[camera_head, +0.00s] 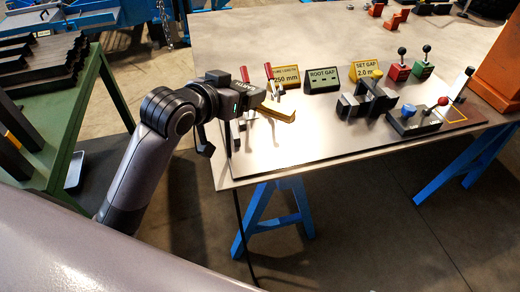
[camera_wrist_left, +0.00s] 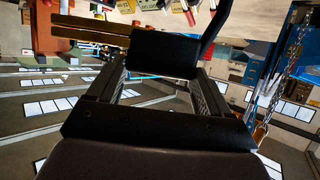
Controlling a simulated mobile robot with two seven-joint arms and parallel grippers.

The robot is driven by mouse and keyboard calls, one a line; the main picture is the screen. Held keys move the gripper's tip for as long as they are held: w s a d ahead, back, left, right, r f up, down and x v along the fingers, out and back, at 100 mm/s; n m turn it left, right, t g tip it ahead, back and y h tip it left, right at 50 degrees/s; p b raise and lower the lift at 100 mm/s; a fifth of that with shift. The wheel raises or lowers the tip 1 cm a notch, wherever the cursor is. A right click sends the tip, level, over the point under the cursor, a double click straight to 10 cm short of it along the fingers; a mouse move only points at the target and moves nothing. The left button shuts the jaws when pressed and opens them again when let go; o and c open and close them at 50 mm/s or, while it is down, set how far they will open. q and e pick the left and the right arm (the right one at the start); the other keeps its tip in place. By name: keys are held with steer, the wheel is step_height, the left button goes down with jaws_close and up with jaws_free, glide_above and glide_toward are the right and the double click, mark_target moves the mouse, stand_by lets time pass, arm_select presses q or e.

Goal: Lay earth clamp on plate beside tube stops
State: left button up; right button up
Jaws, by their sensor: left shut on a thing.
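My left gripper (camera_head: 258,101) reaches over the front left part of the steel plate (camera_head: 330,125). It is shut on the earth clamp (camera_head: 278,114), whose brass-coloured jaw sticks out to the right of the fingers, apparently above the plate. In the left wrist view the clamp's dark body (camera_wrist_left: 165,53) sits between the fingers (camera_wrist_left: 160,88), with brass bars (camera_wrist_left: 92,30) to its left. The tube stops, with red handles (camera_head: 268,71), stand by the yellow 250 mm sign (camera_head: 287,78), just behind the gripper and partly hidden by it. My right gripper is not in view.
Right of the stops stand a root gap sign (camera_head: 323,79), a set gap sign (camera_head: 367,70) with dark blocks (camera_head: 366,104), and a lever box (camera_head: 413,122). An orange post (camera_head: 498,65) bounds the right. A green rack (camera_head: 62,125) with dark bars stands left.

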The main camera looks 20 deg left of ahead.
arm_select(q)
step_height(320, 180, down, 19)
steer(key=shift+f+b, duration=0.1)
steer(key=shift+b, duration=1)
steer(key=shift+f, duration=0.15)
steer(key=o, duration=1.2)
